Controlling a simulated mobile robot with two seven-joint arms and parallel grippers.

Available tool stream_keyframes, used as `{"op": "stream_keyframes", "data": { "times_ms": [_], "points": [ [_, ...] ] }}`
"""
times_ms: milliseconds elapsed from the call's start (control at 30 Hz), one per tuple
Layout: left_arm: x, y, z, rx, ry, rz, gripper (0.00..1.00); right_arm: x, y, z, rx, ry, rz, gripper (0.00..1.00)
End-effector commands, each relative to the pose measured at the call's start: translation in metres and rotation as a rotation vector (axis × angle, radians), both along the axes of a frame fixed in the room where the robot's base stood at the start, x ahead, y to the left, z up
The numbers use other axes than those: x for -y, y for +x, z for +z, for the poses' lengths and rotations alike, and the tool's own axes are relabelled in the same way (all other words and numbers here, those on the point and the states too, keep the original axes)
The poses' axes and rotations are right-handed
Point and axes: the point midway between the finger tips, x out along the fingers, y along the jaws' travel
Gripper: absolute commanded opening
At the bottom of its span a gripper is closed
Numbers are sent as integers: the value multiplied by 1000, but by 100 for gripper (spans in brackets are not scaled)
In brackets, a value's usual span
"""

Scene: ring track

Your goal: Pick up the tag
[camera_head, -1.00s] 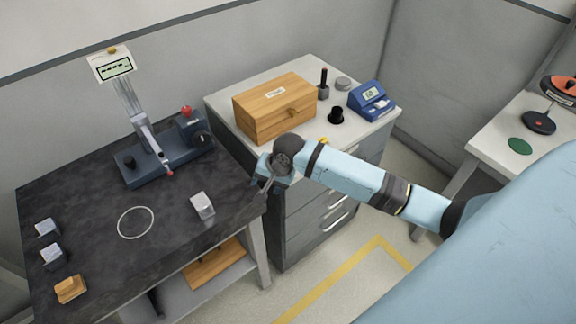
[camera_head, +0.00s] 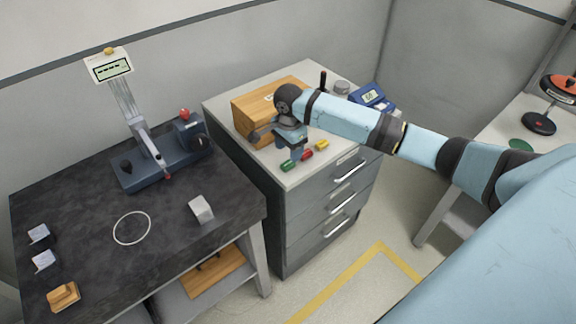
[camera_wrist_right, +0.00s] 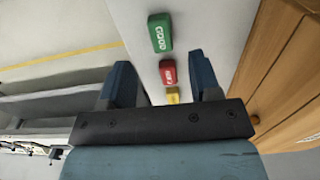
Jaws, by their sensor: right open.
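Three tags lie in a row near the front edge of the cabinet top: a green tag (camera_head: 289,166), a red tag (camera_head: 307,155) and a yellow tag (camera_head: 322,145). My right gripper (camera_head: 291,151) is over the cabinet top by them, open and empty. In the right wrist view the green tag (camera_wrist_right: 159,32) lies beyond the fingertips, the red tag (camera_wrist_right: 167,72) shows between the fingers (camera_wrist_right: 163,76), and the yellow tag (camera_wrist_right: 172,96) is partly hidden by the gripper body. The green and red tags carry white markings. My left gripper is not in view.
A wooden box (camera_head: 250,110) stands close behind the gripper on the cabinet (camera_head: 225,105). A blue display device (camera_head: 372,97) is at the back right. The dark bench (camera_head: 95,205) at left holds a measuring stand (camera_head: 150,170) and small blocks.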

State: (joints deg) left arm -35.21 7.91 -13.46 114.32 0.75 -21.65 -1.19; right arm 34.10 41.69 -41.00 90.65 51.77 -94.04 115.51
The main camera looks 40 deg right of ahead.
Motion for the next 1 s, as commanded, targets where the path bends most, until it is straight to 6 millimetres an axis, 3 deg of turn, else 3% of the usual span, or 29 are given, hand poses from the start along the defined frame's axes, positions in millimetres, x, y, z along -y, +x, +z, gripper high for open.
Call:
{"op": "stream_keyframes", "data": {
  "times_ms": [167,433,733,967,1000],
  "points": [
    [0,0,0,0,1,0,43,0,0,-12,0,0,0,57],
    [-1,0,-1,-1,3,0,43,-2,1,-51,1,0,1,57],
    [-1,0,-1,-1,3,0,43,-2,1,-57,2,0,2,57],
    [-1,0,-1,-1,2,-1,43,-2,1,-57,2,0,2,7],
    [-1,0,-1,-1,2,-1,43,-2,1,-57,2,0,2,4]
  ]
}}
